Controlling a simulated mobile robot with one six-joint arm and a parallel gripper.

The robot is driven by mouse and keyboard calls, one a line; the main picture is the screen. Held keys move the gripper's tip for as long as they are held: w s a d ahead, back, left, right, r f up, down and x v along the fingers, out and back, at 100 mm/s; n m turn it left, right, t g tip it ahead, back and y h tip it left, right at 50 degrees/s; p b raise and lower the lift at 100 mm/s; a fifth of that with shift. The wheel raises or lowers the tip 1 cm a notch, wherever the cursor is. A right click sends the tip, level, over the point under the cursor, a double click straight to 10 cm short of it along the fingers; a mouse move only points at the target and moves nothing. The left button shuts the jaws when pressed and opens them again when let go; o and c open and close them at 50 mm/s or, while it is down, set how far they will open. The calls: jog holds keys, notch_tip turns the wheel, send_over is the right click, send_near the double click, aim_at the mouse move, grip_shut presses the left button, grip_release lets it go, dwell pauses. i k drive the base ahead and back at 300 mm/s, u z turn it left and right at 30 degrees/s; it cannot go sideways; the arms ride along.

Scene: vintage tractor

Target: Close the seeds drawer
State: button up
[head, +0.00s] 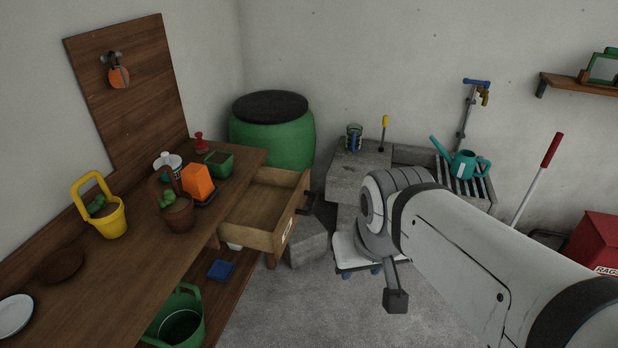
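The wooden drawer (262,239) is pulled out from the right end of the wooden potting bench (120,275). Its inside looks empty in the part I can see. A small pale label sits on its front, but I cannot read it. My arm reaches in from the lower right. A dark, block-ended part at its end, which looks like a finger of my gripper (395,300), hangs to the right of the drawer and apart from it. Only this part shows, so its opening is hidden.
Plant pots, a yellow basket (104,214) and an orange box (198,181) stand on the bench. A green barrel (272,142) stands behind the drawer. Concrete blocks (307,246) lie on the floor beside the drawer. A stone sink (358,170) with a teal watering can (464,164) is behind my arm.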

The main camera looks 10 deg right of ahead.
aim_at(264, 218)
jog(key=z, duration=0.25)
jog(key=i, duration=1)
jog(key=u, duration=0.4)
